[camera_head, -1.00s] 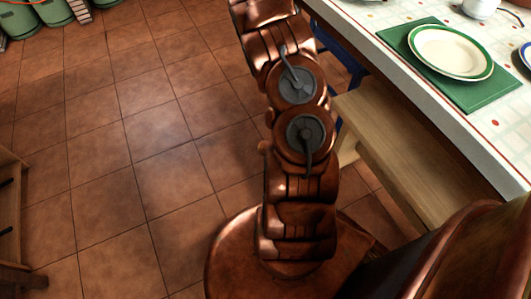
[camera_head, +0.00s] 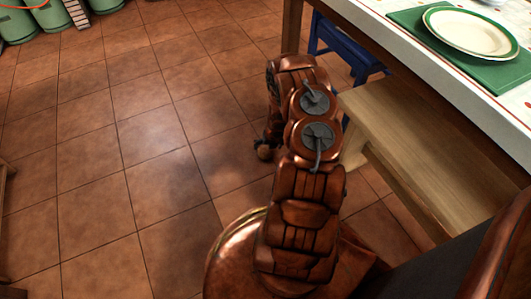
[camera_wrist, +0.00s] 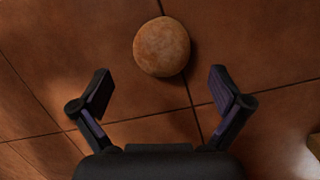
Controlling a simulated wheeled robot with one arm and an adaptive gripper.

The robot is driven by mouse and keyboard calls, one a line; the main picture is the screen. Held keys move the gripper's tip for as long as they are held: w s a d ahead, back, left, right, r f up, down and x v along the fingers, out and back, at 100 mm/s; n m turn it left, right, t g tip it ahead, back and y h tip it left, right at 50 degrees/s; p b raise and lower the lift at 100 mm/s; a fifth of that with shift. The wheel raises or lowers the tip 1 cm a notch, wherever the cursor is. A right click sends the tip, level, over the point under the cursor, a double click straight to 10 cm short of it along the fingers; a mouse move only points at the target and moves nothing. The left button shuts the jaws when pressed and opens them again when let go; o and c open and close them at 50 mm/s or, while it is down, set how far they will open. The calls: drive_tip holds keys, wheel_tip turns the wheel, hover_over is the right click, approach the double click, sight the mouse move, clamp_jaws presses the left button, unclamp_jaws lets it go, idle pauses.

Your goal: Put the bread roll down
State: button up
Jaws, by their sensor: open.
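The bread roll (camera_wrist: 162,47) is round and light brown. In the wrist view it appears against the floor tiles, just past my fingertips and midway between them, with a dark shadow at its right side. My gripper (camera_wrist: 159,88) is open, its two fingers spread wide with a gap between each finger and the roll. In the head view my arm bends downward beside the table, and its far end is mostly hidden behind its own links. A small brownish shape low by the arm there is too small to identify surely.
A wooden bench (camera_head: 415,160) and a blue stool (camera_head: 340,45) stand right of my arm. Above them is a table (camera_head: 375,15) with a plate (camera_head: 472,32) on a green mat (camera_head: 505,68). Green canisters (camera_head: 52,16) stand at the far left. The tiled floor (camera_head: 130,150) to the left is clear.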

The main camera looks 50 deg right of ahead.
sight(266, 149)
drive_tip(key=shift+b+x, duration=1.15)
drive_tip(key=shift+x, duration=1.65)
drive_tip(key=shift+d, duration=0.1)
drive_tip(key=c, duration=1.1)
drive_tip(key=shift+o, duration=0.2)
drive_tip(key=shift+r, duration=0.1)
